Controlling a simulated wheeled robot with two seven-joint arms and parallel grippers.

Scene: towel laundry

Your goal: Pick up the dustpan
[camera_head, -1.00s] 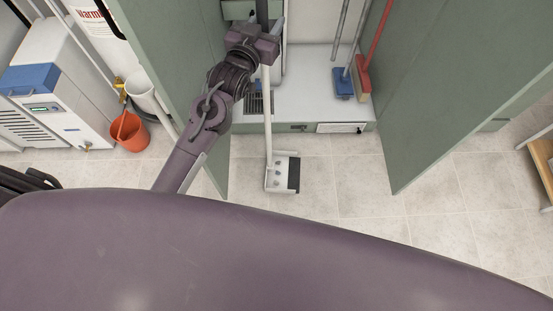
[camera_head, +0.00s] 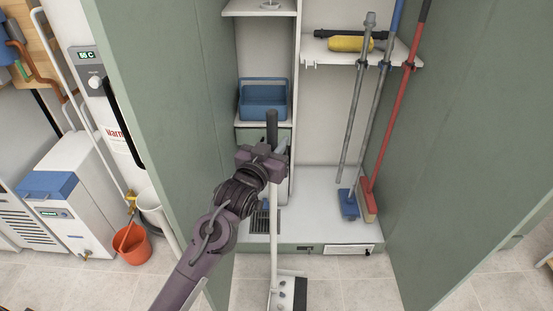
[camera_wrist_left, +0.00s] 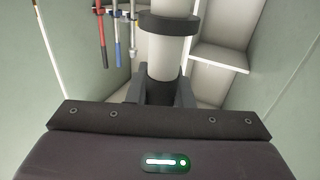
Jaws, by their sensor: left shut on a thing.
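The dustpan has a long white handle (camera_head: 273,225) with a dark grip (camera_head: 271,125) at its top. Its pan (camera_head: 289,292) shows at the bottom edge of the head view, partly cut off, in front of the cabinet. I cannot tell whether the pan touches the floor. My left gripper (camera_head: 272,158) is shut on the upper handle, just below the dark grip. In the left wrist view the white handle (camera_wrist_left: 162,60) stands between the two dark fingers. My right gripper is in no view.
The open cabinet has green doors (camera_head: 165,130) on both sides. Inside are a blue bin (camera_head: 263,100), a blue brush (camera_head: 348,204) and a red-handled broom (camera_head: 370,205). An orange bucket (camera_head: 132,244) stands on the floor at left. Floor tiles (camera_head: 350,292) before the cabinet are clear.

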